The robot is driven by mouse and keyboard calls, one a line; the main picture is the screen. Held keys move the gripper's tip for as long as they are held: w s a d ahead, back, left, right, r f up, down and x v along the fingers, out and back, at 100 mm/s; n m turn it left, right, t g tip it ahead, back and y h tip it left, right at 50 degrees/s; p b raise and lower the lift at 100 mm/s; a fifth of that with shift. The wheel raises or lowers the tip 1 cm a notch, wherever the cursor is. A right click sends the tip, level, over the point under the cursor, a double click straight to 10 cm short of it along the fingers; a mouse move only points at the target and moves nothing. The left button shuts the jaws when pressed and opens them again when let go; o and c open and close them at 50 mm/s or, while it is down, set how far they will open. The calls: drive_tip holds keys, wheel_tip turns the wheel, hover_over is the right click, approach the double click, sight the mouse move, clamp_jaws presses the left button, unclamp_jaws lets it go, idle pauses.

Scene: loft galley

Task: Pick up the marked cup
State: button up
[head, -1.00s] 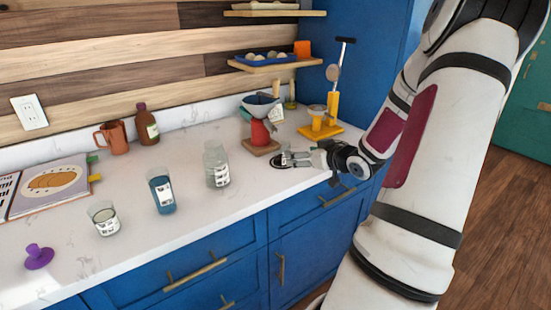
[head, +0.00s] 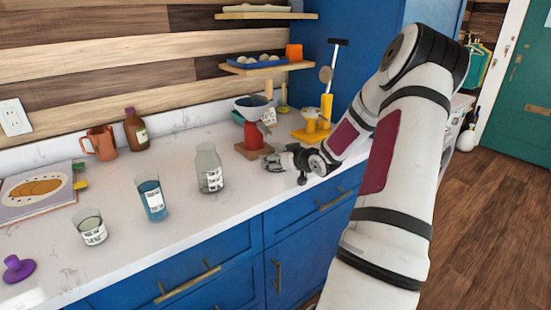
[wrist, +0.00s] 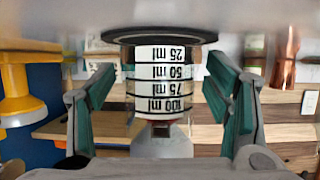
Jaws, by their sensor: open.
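The marked cup (wrist: 160,78) is clear, with white bands reading 25, 50, 75 and 100 ml; the wrist view shows it upside down. It stands on a round black disc (wrist: 158,35). My gripper (wrist: 160,95) is open, with one teal finger on each side of the cup and a visible gap at both sides. In the head view my gripper (head: 276,161) is low over the counter, by the front of the red stand, and mostly hides the cup.
The red stand (head: 256,133) with a bowl is just behind my gripper. A yellow stand (head: 312,130) is to the right. A glass jar (head: 209,170), a blue-filled glass (head: 152,198) and another labelled glass (head: 91,227) stand left on the white counter.

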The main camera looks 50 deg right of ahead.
sight(279, 148)
drive_tip(key=shift+w, duration=0.1)
drive_tip(key=c, duration=1.3)
drive_tip(key=shift+r, duration=0.55)
drive_tip(key=r, duration=0.1)
drive_tip(key=r+p, duration=0.1)
drive_tip(key=shift+s+a+r, duration=0.15)
drive_tip(key=shift+s+r, duration=0.15)
drive_tip(key=shift+s, duration=0.1)
drive_tip(key=s+a+r+p, duration=0.1)
drive_tip(key=s+a, duration=0.7)
drive_tip(key=s, duration=0.4)
drive_tip(key=shift+s+a+r, duration=0.15)
drive_tip(key=shift+s+a, duration=0.1)
drive_tip(key=shift+s, duration=0.05)
